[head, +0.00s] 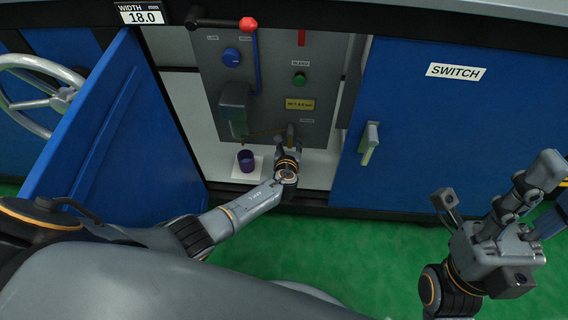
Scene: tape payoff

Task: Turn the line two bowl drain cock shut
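Inside the open cabinet is a grey panel (270,75) with a grey bowl-like housing (235,98) at its lower left. A thin brass-coloured bar (264,133) runs low across the panel, right of the housing's lower end; I cannot tell for sure whether it is the drain cock's lever. A purple cup (246,160) stands below the housing on a white sheet. My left gripper (290,140) reaches into the cabinet at the bar's right end. Its fingers are small and partly hidden, so contact is unclear. My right gripper (492,190) is open and empty, outside the cabinet.
A blue door (120,130) stands open at left, beside a handwheel (40,90). A closed blue door (455,130) marked SWITCH, with a handle (369,142), is at right. Green floor is clear in front.

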